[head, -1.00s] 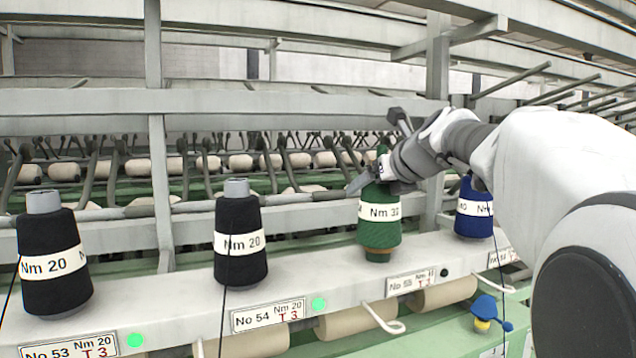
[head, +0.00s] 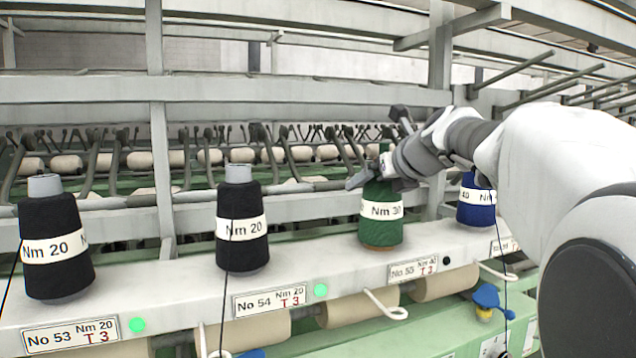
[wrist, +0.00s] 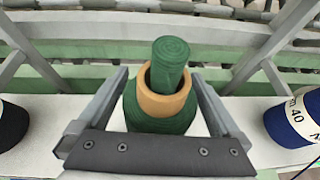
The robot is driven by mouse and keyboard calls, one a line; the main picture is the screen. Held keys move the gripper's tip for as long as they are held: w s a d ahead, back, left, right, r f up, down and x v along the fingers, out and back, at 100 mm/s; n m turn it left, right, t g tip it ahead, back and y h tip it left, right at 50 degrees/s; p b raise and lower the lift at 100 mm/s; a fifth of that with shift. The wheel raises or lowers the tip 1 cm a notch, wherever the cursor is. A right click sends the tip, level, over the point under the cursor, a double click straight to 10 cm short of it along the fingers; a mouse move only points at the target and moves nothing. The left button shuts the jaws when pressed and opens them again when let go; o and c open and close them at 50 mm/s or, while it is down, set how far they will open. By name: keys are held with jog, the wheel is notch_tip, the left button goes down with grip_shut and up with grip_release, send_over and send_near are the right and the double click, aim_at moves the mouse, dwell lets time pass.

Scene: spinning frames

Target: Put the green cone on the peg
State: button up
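The green cone (head: 380,215) has a white band and stands upright at the third place on the white rail, over a tan base. In the wrist view the cone (wrist: 160,121) is seen from above, with a tan tube rim on top. The green peg (wrist: 170,60) sticks up through that tube. My gripper (head: 372,182) is at the upper part of the cone. The contact itself is mostly hidden.
Black cones (head: 54,240) and (head: 241,222) stand to the left on the rail (head: 310,262). A blue cone (head: 476,203) stands close on the right. Grey frame posts (head: 438,110) and a beam (head: 240,98) are behind. A tan roller (head: 445,284) lies below the rail.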

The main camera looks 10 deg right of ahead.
jog(key=shift+f, duration=0.1)
jog(key=v, duration=1.7)
jog(key=shift+s+b, duration=0.2)
jog(key=shift+b, duration=0.25)
jog(key=s+a+f+n+g, duration=0.2)
jog(key=s+a+f+n, duration=0.2)
jog(key=f+n, duration=0.7)
jog(key=s+a+f+n+g+h, duration=0.1)
jog(key=s+a+f+n+g, duration=0.1)
jog(key=s+a+f+n, duration=0.2)
jog(key=s+a+f+n+g, duration=0.3)
jog(key=s+f+n, duration=0.6)
jog(key=f+n, duration=0.9)
jog(key=shift+a+f+n+h+b, duration=0.3)
jog(key=shift+a+n+b, duration=0.15)
jog(key=shift+a+n, duration=0.3)
